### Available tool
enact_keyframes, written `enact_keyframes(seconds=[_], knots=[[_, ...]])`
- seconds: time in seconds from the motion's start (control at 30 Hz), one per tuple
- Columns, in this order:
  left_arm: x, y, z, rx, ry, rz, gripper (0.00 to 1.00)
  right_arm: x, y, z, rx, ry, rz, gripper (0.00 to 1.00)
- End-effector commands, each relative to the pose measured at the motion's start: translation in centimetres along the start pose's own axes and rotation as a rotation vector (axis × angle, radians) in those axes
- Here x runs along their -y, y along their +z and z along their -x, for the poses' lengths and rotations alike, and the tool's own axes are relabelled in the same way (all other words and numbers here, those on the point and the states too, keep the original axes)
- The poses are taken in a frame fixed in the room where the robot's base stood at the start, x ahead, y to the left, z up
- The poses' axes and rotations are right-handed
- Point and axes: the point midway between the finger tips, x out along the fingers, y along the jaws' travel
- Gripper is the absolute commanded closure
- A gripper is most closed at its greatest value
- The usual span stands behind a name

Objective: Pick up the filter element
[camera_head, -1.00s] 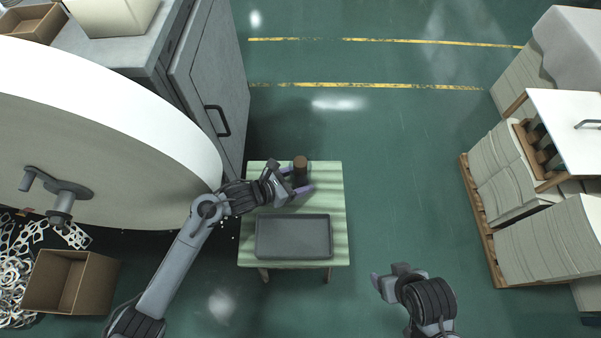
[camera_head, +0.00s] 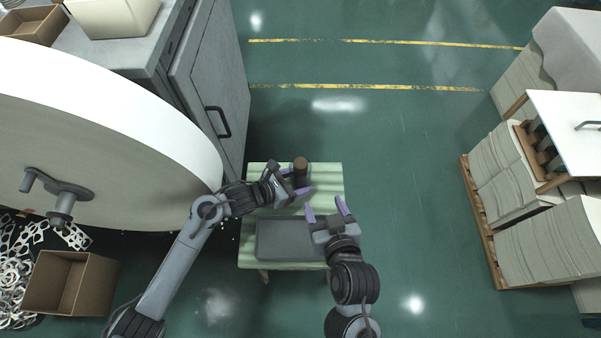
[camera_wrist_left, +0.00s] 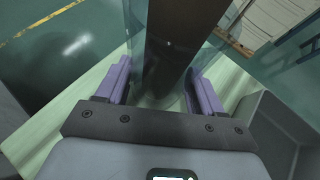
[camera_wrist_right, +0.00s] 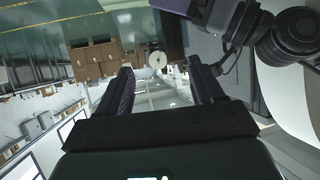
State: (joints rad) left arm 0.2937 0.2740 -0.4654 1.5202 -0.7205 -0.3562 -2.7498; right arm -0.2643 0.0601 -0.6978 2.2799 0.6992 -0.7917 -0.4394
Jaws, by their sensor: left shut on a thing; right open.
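The filter element, a dark brown cylinder (camera_head: 300,167), stands upright at the back of the small green table in the head view. In the left wrist view the brown cylinder (camera_wrist_left: 180,40) is between the purple fingers, with clear see-through material along its sides. My left gripper (camera_head: 299,182) is shut around it; I cannot tell whether the fingers touch the brown body or the clear part. My right gripper (camera_head: 326,209) is open and empty, over the table's right side, fingers pointing towards the cylinder. It also shows open in the right wrist view (camera_wrist_right: 160,85).
A grey tray (camera_head: 275,244) lies on the front of the green table (camera_head: 335,178), partly behind my right gripper. A large white roll (camera_head: 110,110) and a grey cabinet (camera_head: 215,90) stand to the left. Paper stacks (camera_head: 545,235) stand far right. The floor between is free.

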Motion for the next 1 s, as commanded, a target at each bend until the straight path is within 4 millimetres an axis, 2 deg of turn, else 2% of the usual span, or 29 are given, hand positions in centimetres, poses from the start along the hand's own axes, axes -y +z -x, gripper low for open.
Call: enact_keyframes(seconds=[0.1,0.23,0.53,0.87,1.0], knots=[[0.0,-0.1,0.0,-0.001,0.0,0.0,0.5,1.6,-2.2,-0.2,-0.044,-0.031,0.012,0.33],[0.0,-0.1,0.0,-0.001,0.0,0.0,0.5,1.6,-3.5,-1.3,-0.068,-0.03,0.018,0.33],[0.0,-0.1,0.0,-0.001,-0.001,0.0,0.5,1.7,-4.0,-5.6,-0.071,-0.03,0.019,0.33],[0.0,-0.1,0.0,-0.001,0.0,0.0,0.5,1.8,-4.1,-7.7,-0.069,-0.031,0.016,0.33],[0.0,-0.1,0.0,-0.001,-0.001,0.0,0.5,2.1,-4.4,-9.4,-0.069,-0.031,0.017,0.33]])
